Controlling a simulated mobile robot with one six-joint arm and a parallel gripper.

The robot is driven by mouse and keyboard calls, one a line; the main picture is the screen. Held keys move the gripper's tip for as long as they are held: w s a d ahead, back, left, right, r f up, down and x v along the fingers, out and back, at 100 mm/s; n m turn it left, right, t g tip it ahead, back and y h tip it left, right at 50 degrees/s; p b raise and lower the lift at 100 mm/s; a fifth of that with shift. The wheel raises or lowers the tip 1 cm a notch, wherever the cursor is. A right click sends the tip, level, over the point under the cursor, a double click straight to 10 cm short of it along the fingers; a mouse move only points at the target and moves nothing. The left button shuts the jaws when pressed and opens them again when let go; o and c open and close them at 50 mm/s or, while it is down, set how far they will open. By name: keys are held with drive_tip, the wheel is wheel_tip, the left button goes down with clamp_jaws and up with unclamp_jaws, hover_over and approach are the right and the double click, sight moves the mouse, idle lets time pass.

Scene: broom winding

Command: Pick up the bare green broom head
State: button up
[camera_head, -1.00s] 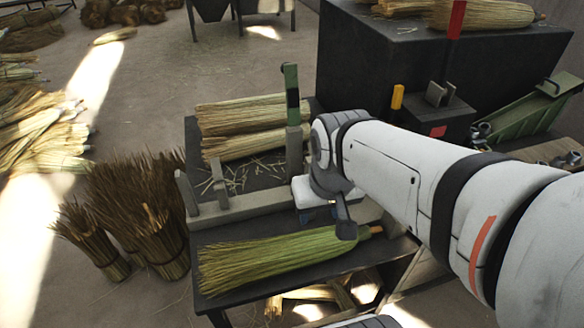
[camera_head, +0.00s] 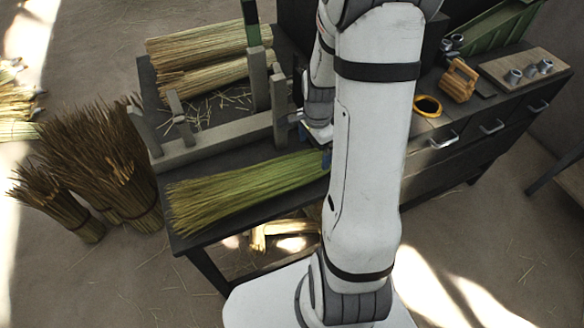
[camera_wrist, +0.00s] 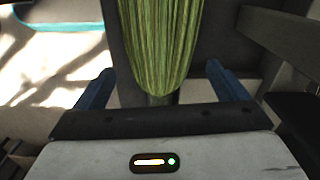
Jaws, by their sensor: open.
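The green broom head (camera_head: 240,190) lies flat along the front edge of the dark workbench, its bristle tips spread to the left. Its narrow bound end at the right is hidden behind my arm in the head view. In the wrist view the broom head (camera_wrist: 160,40) narrows to a dark neck between my fingers. My gripper (camera_wrist: 162,90) is open, with one blue finger on each side of the neck and gaps on both sides. In the head view my gripper (camera_head: 326,158) is at the broom's right end, mostly hidden by my arm.
A grey clamp frame (camera_head: 210,143) with upright posts stands just behind the broom head. Pale straw bundles (camera_head: 200,45) lie at the back. Brown bundles (camera_head: 105,160) stand on the floor at left. A yellow ring (camera_head: 428,106) and yellow block (camera_head: 460,80) are at right.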

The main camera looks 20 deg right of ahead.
sight(312, 157)
wheel_tip(312, 157, down, 7)
drive_tip(key=shift+a+r, duration=0.1)
drive_tip(key=shift+a, duration=0.05)
drive_tip(key=shift+c, duration=0.4)
drive_tip(key=c, duration=1.2)
